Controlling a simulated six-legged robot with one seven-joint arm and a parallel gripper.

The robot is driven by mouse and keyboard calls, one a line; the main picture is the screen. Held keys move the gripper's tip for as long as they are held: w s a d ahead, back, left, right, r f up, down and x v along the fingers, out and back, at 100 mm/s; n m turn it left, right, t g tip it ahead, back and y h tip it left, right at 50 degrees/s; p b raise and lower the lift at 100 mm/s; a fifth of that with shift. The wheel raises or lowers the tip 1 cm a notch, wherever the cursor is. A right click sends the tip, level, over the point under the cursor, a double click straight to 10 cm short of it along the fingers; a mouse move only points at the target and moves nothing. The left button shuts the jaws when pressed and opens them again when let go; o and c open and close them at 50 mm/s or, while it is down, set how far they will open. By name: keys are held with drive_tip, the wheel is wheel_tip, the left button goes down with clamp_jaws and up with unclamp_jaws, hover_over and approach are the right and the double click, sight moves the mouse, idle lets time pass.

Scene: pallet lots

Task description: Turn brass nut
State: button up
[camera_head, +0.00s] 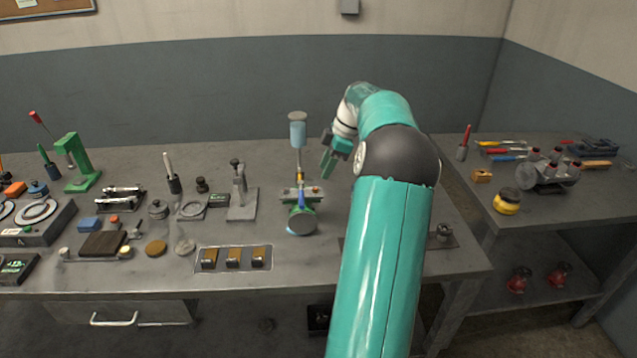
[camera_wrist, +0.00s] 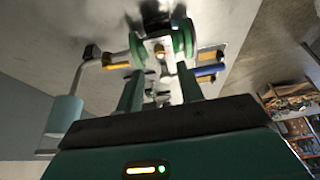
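A bench fixture (camera_head: 300,196) with a pale blue cylinder (camera_head: 298,130) on a thin stem stands near the middle of the bench. In the wrist view a small brass-coloured piece (camera_wrist: 161,49), probably the brass nut, sits on the fixture's pale face between my fingers' lines. In the head view I cannot pick out the nut for certain. My gripper (camera_head: 328,164) is beside the stem, to its right and apart from it. In the wrist view my gripper (camera_wrist: 161,62) has its green fingers spread, with a clear gap between them; whether the tips touch the fixture cannot be told.
A tray with several brass-topped blocks (camera_head: 233,270) lies in front of the fixture. A grey clamp stand (camera_head: 241,205) is on its left, and a green press (camera_head: 78,165) is farther left. A side bench (camera_head: 540,212) on the right holds tools. Bare bench shows behind the fixture.

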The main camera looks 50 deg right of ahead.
sight(316, 188)
drive_tip(key=x, duration=0.6)
drive_tip(key=shift+a+f, duration=0.1)
drive_tip(key=shift+a, duration=0.05)
clamp_jaws()
